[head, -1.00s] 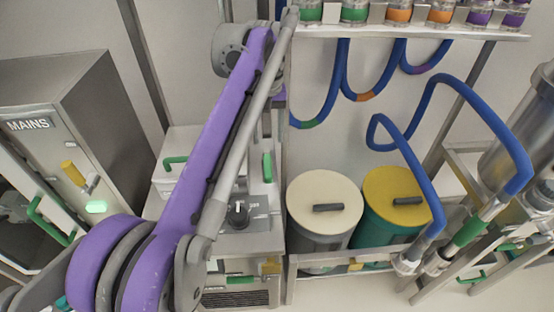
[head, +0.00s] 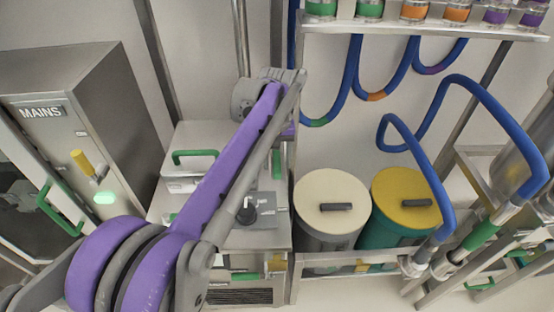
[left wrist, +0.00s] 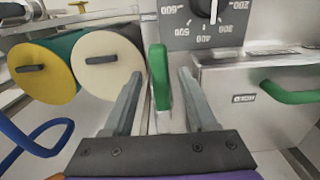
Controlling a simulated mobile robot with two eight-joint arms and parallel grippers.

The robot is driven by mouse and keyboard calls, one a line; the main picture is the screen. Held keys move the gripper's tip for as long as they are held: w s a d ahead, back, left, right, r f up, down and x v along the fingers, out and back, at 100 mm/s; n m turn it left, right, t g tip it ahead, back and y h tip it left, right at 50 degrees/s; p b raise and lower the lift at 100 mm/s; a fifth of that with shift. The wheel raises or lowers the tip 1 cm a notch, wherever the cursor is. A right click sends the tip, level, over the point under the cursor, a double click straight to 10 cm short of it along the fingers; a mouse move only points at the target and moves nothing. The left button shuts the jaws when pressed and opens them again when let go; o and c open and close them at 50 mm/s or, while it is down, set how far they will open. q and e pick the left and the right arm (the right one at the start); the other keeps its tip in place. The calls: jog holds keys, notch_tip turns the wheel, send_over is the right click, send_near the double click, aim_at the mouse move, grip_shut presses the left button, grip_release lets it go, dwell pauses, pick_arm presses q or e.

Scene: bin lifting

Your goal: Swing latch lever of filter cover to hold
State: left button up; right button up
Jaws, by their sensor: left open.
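A green upright lever (left wrist: 160,80) stands in the left wrist view at the edge of the metal cabinet. It also shows in the head view (head: 277,163), just right of my arm. I take it as the latch lever; no label confirms this. My left gripper (left wrist: 160,73) is open, with one grey finger on each side of the lever and a visible gap on both sides. In the head view my own arm largely hides this gripper. The filter cover cannot be clearly told apart from the cabinet. My right gripper is in neither view.
A black dial knob (head: 246,214) with a number scale sits on the cabinet near the lever. A green bar handle (head: 195,154) is on the cabinet. Cream-lidded (head: 332,196) and yellow-lidded (head: 405,196) bins stand to the right. Blue hoses (head: 480,90) hang behind them.

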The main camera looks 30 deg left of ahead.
pick_arm(q)
grip_shut()
dwell(1.3)
